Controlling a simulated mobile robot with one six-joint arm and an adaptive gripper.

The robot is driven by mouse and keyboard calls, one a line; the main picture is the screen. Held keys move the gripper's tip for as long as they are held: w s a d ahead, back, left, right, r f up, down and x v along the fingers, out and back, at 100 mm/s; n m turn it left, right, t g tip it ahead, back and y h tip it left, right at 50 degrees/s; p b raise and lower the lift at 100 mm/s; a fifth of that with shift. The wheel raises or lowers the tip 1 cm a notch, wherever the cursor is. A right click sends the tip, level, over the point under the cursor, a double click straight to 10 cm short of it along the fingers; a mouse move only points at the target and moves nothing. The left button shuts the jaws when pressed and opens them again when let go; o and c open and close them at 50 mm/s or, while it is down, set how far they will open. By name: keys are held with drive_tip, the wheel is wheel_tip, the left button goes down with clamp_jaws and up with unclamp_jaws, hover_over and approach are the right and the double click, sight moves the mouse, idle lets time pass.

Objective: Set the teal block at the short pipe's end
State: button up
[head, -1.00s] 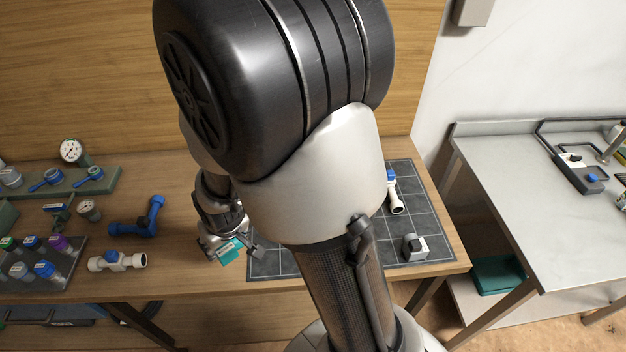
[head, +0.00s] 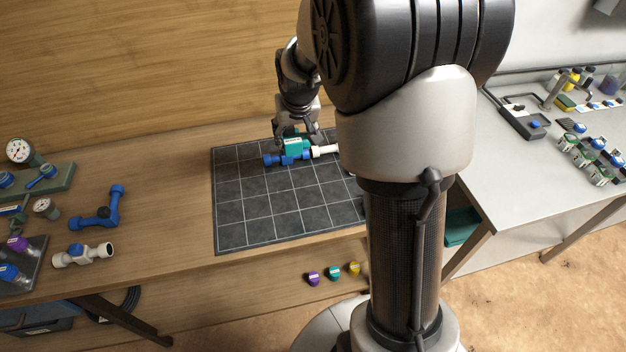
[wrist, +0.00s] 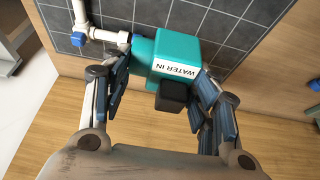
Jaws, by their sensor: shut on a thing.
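The teal block (head: 294,145) is held at the back of the dark grid mat. In the wrist view it is the teal block (wrist: 178,52) with a white "WATER IN" label and a dark stub facing the camera. My gripper (wrist: 165,92) is shut on it, one finger on each side. In the head view my gripper (head: 297,138) reaches down from behind. A blue pipe piece (head: 275,160) lies just in front of the block, in line with a white pipe (head: 325,151). The white pipe (wrist: 106,35) ends close beside the block; contact is unclear.
The grid mat (head: 240,215) is clear in front. White and blue fittings (head: 84,255) (head: 97,218) and gauges (head: 20,150) stand at left. Purple, teal and yellow caps (head: 334,273) show below the table's front edge. A steel bench (head: 500,180) stands at right. My arm hides the mat's right side.

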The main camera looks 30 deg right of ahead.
wheel_tip(320, 180, down, 19)
drive_tip(key=b, duration=0.5)
drive_tip(key=shift+f+b, duration=0.15)
drive_tip(key=shift+b, duration=0.2)
drive_tip(key=o, duration=1)
drive_tip(key=shift+f, duration=0.1)
drive_tip(key=o, duration=0.4)
drive_tip(key=shift+o, duration=0.2)
